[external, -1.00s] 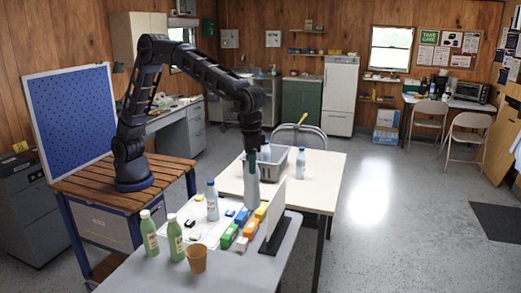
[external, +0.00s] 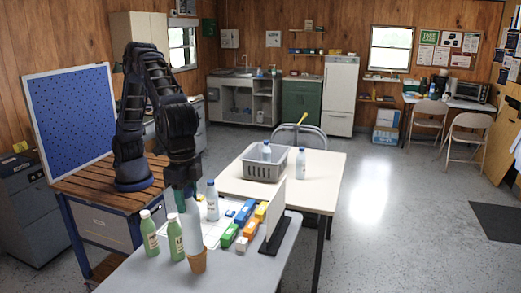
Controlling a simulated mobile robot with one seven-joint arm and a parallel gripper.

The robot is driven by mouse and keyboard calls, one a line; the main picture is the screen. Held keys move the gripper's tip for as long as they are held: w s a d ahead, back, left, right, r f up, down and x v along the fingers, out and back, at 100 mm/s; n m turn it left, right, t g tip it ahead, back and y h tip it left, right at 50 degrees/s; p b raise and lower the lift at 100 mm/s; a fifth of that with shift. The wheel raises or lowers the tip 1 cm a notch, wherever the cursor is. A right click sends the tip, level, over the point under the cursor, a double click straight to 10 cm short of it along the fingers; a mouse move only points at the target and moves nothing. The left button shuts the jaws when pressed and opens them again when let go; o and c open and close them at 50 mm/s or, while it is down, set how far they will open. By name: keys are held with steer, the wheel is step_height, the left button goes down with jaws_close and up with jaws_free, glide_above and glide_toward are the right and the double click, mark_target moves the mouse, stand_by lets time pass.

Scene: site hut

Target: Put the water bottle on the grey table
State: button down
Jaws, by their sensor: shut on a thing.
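My gripper (external: 184,190) is shut on a pale water bottle (external: 193,236) and holds it upright, neck up. The bottle is over the near part of the grey table (external: 237,276), between a green bottle and a brown cup in the picture. Its lower end is partly hidden by the cup, so I cannot tell if it touches the table. Another water bottle with a blue cap (external: 212,201) stands further back on the grey table. One more stands on the white table (external: 301,163), and one is in the grey basket (external: 266,151).
Two green bottles (external: 149,234) (external: 175,238) and the brown cup (external: 198,261) crowd the held bottle. Coloured blocks (external: 243,243) and an upright panel (external: 276,216) occupy the right side. The table's front middle is clear.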

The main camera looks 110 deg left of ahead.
steer(key=d+f, duration=0.1)
steer(key=f, duration=1.1)
steer(key=s+d+f, duration=0.1)
steer(key=d+f, duration=0.1)
steer(key=f, duration=1.1)
steer(key=shift+s+m, duration=0.3)
steer(key=c, duration=0.7)
jaws_free()
steer(key=shift+f, duration=0.1)
